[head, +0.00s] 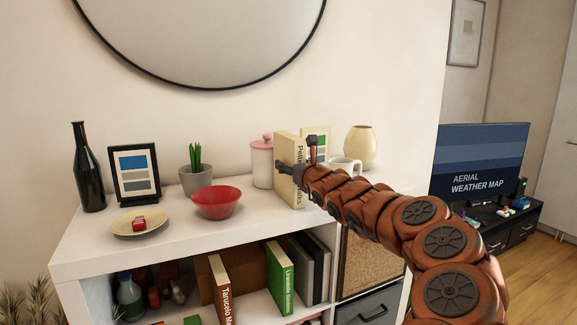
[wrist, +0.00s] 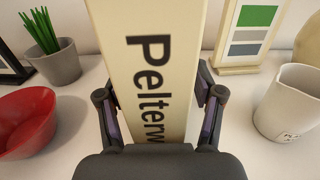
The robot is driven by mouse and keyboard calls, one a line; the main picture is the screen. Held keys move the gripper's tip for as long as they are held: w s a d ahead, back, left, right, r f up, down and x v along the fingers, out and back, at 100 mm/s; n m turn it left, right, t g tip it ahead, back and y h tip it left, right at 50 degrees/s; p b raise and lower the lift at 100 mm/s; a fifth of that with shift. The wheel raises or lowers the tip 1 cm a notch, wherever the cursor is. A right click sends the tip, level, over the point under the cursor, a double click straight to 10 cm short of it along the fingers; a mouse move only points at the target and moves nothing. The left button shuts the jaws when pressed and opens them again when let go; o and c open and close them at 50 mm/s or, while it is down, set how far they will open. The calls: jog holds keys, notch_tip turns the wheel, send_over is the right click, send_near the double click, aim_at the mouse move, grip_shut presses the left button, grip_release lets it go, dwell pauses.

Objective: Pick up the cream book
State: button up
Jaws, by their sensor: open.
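The cream book (head: 286,153) stands upright on top of the white shelf, with dark lettering on its spine. In the wrist view the cream book (wrist: 154,62) fills the middle, its spine facing me. My gripper (head: 294,171) is at the book's spine in the head view. In the wrist view my gripper (wrist: 160,112) is open, with one finger on each side of the book. A narrow gap seems to show beside the fingers, but I cannot tell whether either one touches. The lower part of the spine is hidden behind my gripper.
A white mug (wrist: 296,100) and a cream picture frame (wrist: 246,35) stand right of the book. A red bowl (head: 216,202), a potted plant (head: 195,178) and a pink-lidded jar (head: 262,163) stand left. The white shelf top (head: 180,238) is clear at its front.

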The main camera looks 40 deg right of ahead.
jog(key=shift+w+d, duration=0.1)
jog(key=shift+w, duration=0.3)
jog(key=shift+r, duration=0.1)
grip_shut()
dwell(0.3)
